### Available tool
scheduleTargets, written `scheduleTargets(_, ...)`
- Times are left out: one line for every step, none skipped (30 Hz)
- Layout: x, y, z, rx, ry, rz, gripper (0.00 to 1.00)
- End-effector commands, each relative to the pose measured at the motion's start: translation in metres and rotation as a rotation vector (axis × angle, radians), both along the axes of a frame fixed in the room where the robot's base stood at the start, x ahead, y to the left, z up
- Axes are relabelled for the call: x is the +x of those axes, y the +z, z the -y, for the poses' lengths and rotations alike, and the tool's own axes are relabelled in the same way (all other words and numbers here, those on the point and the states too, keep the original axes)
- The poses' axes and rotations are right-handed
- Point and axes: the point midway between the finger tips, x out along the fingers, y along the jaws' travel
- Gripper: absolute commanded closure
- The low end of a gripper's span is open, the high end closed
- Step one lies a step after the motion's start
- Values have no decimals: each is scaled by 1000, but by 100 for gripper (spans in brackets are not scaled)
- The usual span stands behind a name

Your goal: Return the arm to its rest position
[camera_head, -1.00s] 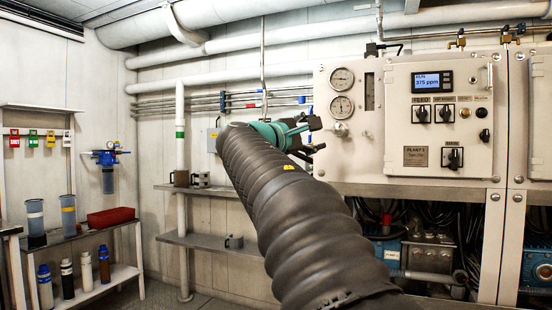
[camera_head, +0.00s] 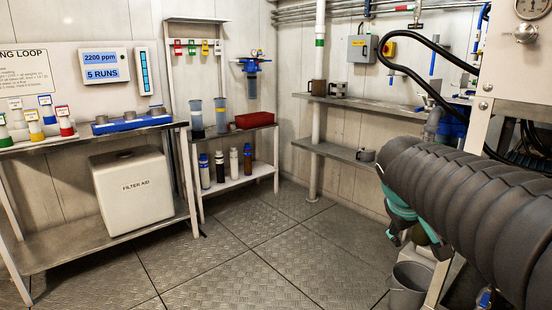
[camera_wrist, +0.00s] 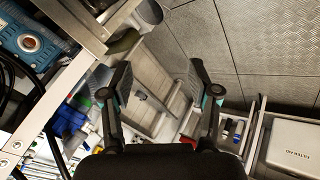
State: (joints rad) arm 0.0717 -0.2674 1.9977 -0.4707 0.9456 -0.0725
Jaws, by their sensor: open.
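My arm in its dark ribbed sleeve reaches in from the right edge of the head view. My gripper (camera_head: 414,234) with teal parts is at its end, tilted downward, above and near a grey bucket (camera_head: 408,285). In the wrist view my gripper (camera_wrist: 160,80) has its two dark fingers spread apart with nothing between them. The arm's own base and the rest of its links are not in view.
The control panel cabinet (camera_head: 515,55) stands close behind the arm at the right. Wall shelves (camera_head: 345,153) run along the back. A bench (camera_head: 100,140) with a white filter aid box (camera_head: 130,187) is at the left. The plate floor (camera_head: 235,250) between is clear.

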Motion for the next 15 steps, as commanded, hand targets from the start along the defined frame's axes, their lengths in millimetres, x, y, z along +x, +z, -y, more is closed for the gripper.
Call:
scheduleTargets(-23,-20,-17,83,-19,0,39)
scheduleTargets(-36,-31,-27,133,-31,-1,39)
scheduleTargets(-54,-46,-40,198,-48,-4,39)
scheduleTargets(-67,-56,-50,246,-60,-5,39)
scheduleTargets(-79,-66,-59,290,-71,-8,39)
scheduleTargets(-95,-78,-71,344,-84,-8,39)
scheduleTargets(-107,-86,-78,380,-93,-10,39)
scheduleTargets(-118,-94,-85,411,-99,-12,39)
scheduleTargets(-132,-102,-93,446,-103,-12,39)
scheduleTargets(-141,-108,-98,466,-104,-13,39)
scheduleTargets(-149,-112,-102,482,-104,-12,39)
scheduleTargets(-158,-116,-106,495,-101,-8,39)
scheduleTargets(-163,-117,-108,500,-98,-4,39)
scheduleTargets(-167,-118,-108,501,-93,4,39)
scheduleTargets(-171,-117,-109,500,-86,14,39)
